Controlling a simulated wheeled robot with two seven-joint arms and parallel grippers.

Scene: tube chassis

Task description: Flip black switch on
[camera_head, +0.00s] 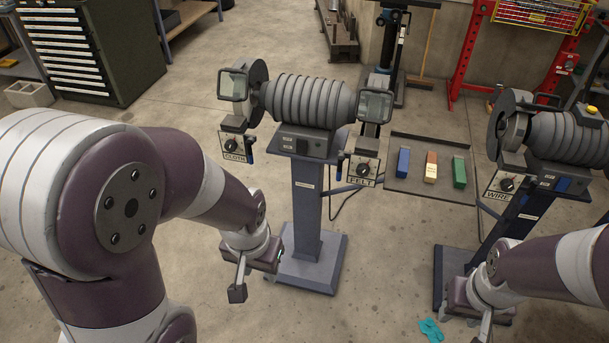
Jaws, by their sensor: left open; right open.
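A grey grinder-like machine (308,98) stands on a blue-grey pedestal (307,205) in the middle of the head view. Its dark base box (303,143) has small pale labels; I cannot make out a switch lever there. Black knobs sit on the plates marked CLOTH (234,147) and FELT (364,170). A second machine (565,135) at the right has a WIRE plate (504,185) with a black knob. Which part is the black switch is unclear. My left gripper (256,275) is open, left of the middle pedestal, below the machine. My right gripper (481,318) is open, low by the right pedestal.
A dark tray (420,190) with blue, orange and green blocks (431,167) lies between the machines. A teal item (431,330) lies on the floor near the right pedestal. A drawer cabinet (85,45) and red rack (475,45) stand behind. Open floor lies around the pedestals.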

